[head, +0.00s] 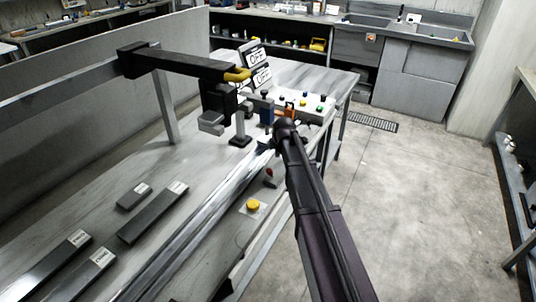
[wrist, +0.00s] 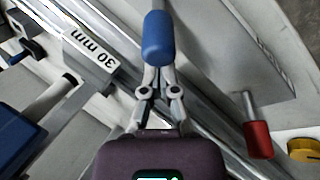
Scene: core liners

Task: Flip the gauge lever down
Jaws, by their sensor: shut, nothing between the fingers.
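A lever with a blue knob (wrist: 157,38) shows at the top middle of the wrist view. Its thin metal rod runs up out of the picture. My gripper (wrist: 158,73) is shut and empty, with its fingertips right at the near end of the blue knob; whether they touch it I cannot tell. A grey block marked "30 mm" (wrist: 91,58) is left of the knob. In the head view my gripper (head: 275,145) is small and dark, at the bench rail, and the blue knob is not clearly visible there.
A red-handled lever (wrist: 257,126) and a yellow button (wrist: 304,150) are right of my gripper. A shiny rail (head: 190,225) runs along the bench. A black overhanging arm (head: 180,64) and a button box (head: 308,104) stand beyond. Dark bars (head: 152,213) lie on the left.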

